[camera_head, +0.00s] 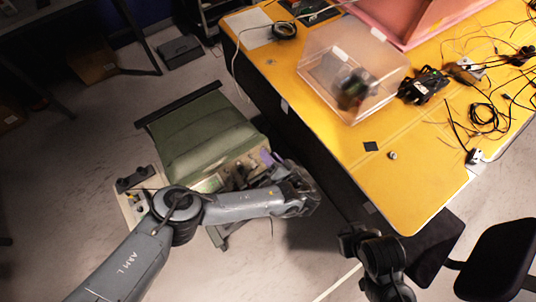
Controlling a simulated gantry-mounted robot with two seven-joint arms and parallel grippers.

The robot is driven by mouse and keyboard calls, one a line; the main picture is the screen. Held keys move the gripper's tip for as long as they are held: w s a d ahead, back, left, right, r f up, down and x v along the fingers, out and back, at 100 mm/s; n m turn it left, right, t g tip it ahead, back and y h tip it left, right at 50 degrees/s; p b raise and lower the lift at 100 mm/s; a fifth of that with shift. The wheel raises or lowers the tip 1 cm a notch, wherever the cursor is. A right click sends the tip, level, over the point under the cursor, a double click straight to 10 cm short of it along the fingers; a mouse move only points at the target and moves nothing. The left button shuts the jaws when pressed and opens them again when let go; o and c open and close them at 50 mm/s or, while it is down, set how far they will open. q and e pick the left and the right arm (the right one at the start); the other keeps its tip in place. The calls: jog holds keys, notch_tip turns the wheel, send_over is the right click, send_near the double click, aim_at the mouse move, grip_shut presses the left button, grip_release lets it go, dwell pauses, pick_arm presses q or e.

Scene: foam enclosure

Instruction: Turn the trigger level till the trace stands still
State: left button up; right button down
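A green-cased instrument, apparently the oscilloscope (195,135), stands on a low stand at the left of the table, with a dark handle bar along its far edge. Its pale front panel faces the lower right. A small greenish screen (210,184) shows at the panel's left part; the trace is too small to make out. The trigger level knob cannot be picked out.
A yellow table (420,180) at right holds a clear plastic box (352,70), a pink foam enclosure (410,18), and tangled black cables (485,118). A black chair (500,258) stands at lower right. The floor left of the instrument is mostly open.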

pick_arm(q)
jog(key=shift+x, duration=1)
jog(key=shift+c, duration=0.5)
grip_shut()
